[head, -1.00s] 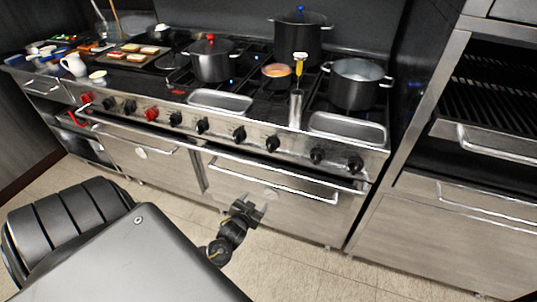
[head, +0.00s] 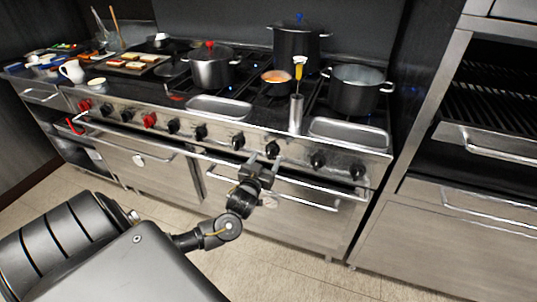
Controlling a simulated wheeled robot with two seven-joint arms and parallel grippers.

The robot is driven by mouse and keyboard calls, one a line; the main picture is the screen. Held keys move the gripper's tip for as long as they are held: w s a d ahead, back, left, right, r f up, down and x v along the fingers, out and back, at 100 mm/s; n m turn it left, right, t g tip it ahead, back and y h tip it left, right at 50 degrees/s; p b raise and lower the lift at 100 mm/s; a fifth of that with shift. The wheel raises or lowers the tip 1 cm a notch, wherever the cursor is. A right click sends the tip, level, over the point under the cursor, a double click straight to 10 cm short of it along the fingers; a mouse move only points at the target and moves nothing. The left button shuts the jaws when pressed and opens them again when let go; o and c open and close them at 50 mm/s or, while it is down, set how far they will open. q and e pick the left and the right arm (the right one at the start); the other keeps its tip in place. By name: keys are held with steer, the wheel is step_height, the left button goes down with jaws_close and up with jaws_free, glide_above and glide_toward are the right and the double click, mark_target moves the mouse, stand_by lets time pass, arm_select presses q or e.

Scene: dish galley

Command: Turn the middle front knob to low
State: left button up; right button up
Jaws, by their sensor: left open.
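The stove's front panel (head: 220,136) carries a row of knobs, most black and some red. Near its middle are black knobs: one to the left (head: 201,132), one just left of my gripper (head: 238,141) and one just right of it (head: 273,149). Which of them is the middle front knob, and its setting, I cannot tell. My left gripper (head: 263,162) is open and empty, its fingers pointing at the panel, just below and between the latter two knobs. Contact with a knob is not visible. My right gripper is not in view.
A long rail (head: 320,187) runs along the stove front below the knobs. Pots, including a red-knobbed one (head: 211,70) and an open one (head: 357,90), stand on top. Metal trays (head: 348,133) and a steel cylinder (head: 296,114) sit near the front edge. Floor in front is clear.

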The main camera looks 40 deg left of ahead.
mark_target(269, 154)
arm_select(q)
steer(key=shift+x, duration=1.85)
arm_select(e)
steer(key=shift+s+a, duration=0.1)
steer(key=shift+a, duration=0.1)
arm_select(q)
steer(key=c, duration=1)
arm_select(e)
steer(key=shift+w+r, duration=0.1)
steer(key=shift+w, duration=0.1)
